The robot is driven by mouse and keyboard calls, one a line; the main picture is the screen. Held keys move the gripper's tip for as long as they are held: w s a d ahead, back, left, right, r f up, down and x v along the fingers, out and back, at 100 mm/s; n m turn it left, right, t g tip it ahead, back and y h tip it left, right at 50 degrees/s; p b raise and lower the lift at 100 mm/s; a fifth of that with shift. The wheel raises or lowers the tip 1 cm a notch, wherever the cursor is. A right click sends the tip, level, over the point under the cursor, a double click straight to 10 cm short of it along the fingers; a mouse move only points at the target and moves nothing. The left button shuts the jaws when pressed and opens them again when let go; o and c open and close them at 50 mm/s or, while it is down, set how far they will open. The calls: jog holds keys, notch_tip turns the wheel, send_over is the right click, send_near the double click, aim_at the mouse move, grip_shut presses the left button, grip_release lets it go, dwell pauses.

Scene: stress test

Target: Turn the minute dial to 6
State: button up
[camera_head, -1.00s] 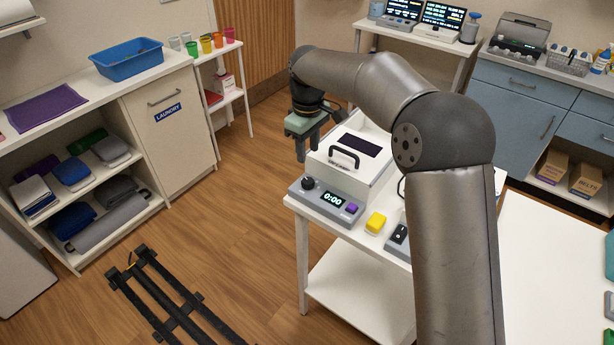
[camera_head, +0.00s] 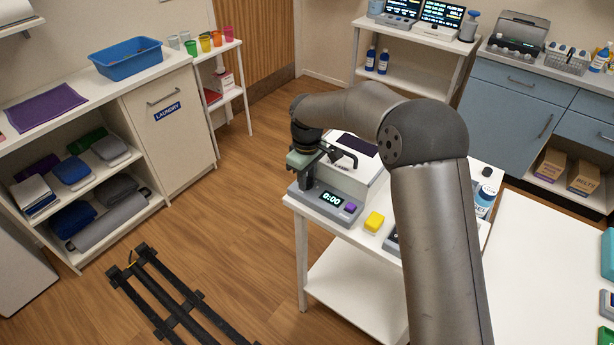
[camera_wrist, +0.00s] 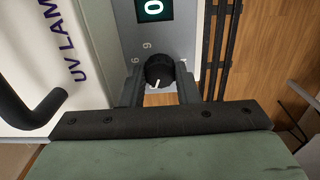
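The minute dial (camera_wrist: 159,68) is a round black knob with a white pointer mark, on the grey control panel (camera_wrist: 131,36) of the UV lamp box. In the wrist view, its mark points down and slightly left. Printed numbers, including a 9 and what looks like a 6, show to its upper left. My gripper (camera_wrist: 160,80) is open, with one finger on each side of the dial; small gaps seem to show. In the head view my gripper (camera_head: 304,176) points down at the panel's left end and hides the dial. The display (camera_head: 332,198) reads 0:00.
The white lamp box (camera_head: 350,184) has a black handle (camera_head: 344,156) close to my gripper. A purple button (camera_head: 350,208) sits right of the display.

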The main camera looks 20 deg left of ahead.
jog(key=shift+c, duration=0.7)
jog(key=shift+m, duration=0.3)
jog(key=m+b, duration=0.2)
jog(key=m, duration=0.2)
jog(key=shift+f, duration=0.1)
jog(key=m+b, duration=0.1)
jog(key=m, duration=0.5)
jog(key=shift+m, duration=0.3)
jog(key=m, duration=0.6)
jog(key=shift+m, duration=0.4)
jog(key=o, duration=0.7)
